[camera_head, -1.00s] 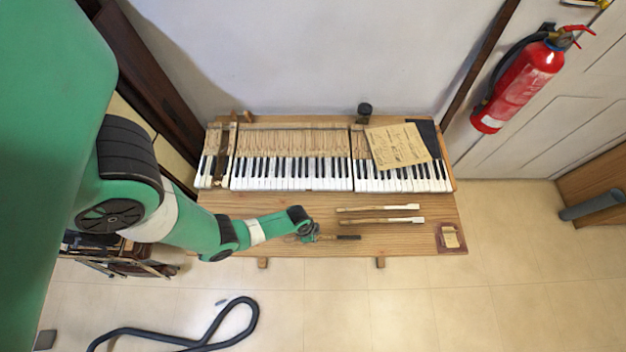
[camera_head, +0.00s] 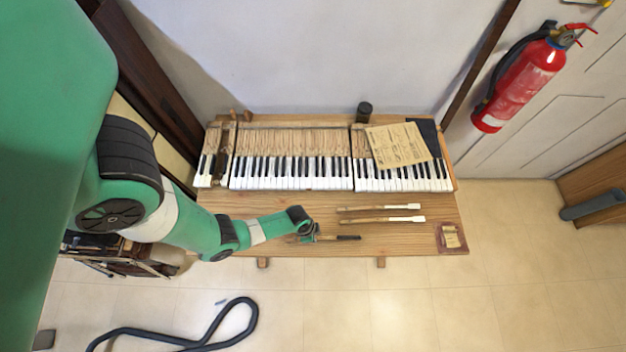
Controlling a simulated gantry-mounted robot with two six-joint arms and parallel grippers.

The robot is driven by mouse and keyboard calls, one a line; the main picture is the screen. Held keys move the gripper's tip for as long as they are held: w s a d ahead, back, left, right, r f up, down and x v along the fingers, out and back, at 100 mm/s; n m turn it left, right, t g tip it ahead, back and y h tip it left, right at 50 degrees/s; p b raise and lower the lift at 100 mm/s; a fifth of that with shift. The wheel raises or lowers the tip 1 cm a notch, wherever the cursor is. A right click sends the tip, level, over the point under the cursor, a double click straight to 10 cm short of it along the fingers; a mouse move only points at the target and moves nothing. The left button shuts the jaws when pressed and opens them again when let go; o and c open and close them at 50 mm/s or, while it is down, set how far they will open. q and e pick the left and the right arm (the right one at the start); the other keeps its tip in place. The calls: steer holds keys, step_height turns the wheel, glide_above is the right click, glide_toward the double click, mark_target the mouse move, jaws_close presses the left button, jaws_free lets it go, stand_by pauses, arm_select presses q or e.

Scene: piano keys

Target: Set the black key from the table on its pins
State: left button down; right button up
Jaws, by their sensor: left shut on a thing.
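The black key (camera_head: 347,238) is a short dark stick at the front of the wooden table (camera_head: 410,240), pointing right out of my left gripper (camera_head: 314,236). My left gripper is shut on its left end; I cannot tell whether the key touches the table. The keyboard (camera_head: 292,172) stands along the back of the table, with white and black keys in front and bare wooden key shafts behind. The pins are too small to make out. My right gripper is not in view.
Two long wooden keys with white ends, an upper one (camera_head: 365,208) and a lower one (camera_head: 370,220), lie between the black key and the keyboard. A paper sheet (camera_head: 398,145) covers part of the keyboard's right side. A small reddish-brown pad (camera_head: 452,248) lies at the table's right front corner.

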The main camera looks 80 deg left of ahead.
arm_select(q)
steer(key=shift+f+b, duration=0.3)
steer(key=shift+f, duration=0.05)
stand_by(0.4)
steer(key=c, duration=1.2)
jaws_free()
steer(key=shift+r, duration=0.1)
steer(key=shift+r+p, duration=1.05)
steer(key=shift+p, duration=0.1)
